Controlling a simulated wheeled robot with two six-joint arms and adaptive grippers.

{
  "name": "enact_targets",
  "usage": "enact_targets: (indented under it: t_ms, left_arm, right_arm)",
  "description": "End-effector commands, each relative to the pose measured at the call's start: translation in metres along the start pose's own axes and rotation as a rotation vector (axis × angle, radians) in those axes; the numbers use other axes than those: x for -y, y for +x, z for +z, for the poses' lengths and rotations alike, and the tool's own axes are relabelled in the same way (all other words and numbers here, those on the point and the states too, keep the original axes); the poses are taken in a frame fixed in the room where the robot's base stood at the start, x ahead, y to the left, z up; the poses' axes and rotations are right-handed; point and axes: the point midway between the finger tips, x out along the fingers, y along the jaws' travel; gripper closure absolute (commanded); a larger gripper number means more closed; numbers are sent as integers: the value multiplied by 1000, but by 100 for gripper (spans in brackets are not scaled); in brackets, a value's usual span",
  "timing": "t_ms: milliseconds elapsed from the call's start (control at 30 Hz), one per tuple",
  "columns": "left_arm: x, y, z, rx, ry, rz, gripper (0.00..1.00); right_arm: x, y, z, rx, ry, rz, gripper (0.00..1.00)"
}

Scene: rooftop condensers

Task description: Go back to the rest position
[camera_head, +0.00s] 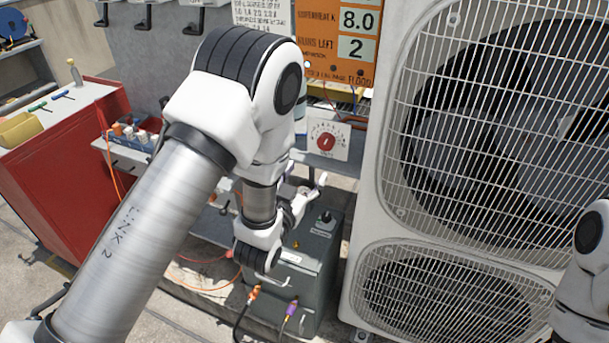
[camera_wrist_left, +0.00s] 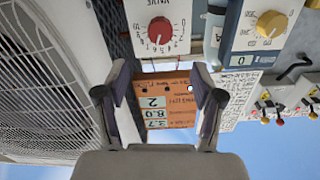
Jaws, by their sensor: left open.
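My left arm comes in from the left and bends down at the elbow. Its gripper (camera_head: 308,192) is partly hidden by my own wrist, above a dark grey box. In the left wrist view, turned upside down, my left gripper (camera_wrist_left: 163,76) is open, with nothing between its fingers. An orange board with number tiles (camera_wrist_left: 168,100) shows in the gap behind them. My right arm shows only as a white link at the right edge of the head view; its gripper is out of frame.
A large condenser (camera_head: 392,120) with two fan grilles stands close on the right. The grey box (camera_head: 318,262) has cables plugged in its front. A red dial panel (camera_head: 326,140) is behind the gripper. A red cabinet (camera_head: 70,190) stands left.

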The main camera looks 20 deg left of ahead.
Motion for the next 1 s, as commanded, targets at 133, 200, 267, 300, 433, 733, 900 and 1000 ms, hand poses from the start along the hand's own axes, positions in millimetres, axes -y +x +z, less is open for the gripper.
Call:
enact_targets:
  t_ms: [133,200,267,300,433,733,900,1000]
  left_arm:
    - [0,0,0,0,0,0,32]
    - [0,0,0,0,0,0,32]
    - [0,0,4,7,0,1,32]
    - [-1,-2,11,21,-2,1,32]
    - [6,-25,71,146,-24,-17,32]
    - [7,-199,265,979,-117,-9,32]
    - [-4,-306,294,1427,-157,32,32]
    - [-7,-332,295,1550,-161,47,32]
  right_arm:
    - [0,0,0,0,0,0,60]
    - [0,0,0,0,0,0,60]
    - [0,0,0,0,0,0,60]
    - [0,0,0,0,0,0,60]
    - [0,0,0,0,0,0,60]
    - [0,0,0,0,0,0,60]
    - [0,0,0,0,0,0,60]
    - [0,0,0,0,0,0,60]
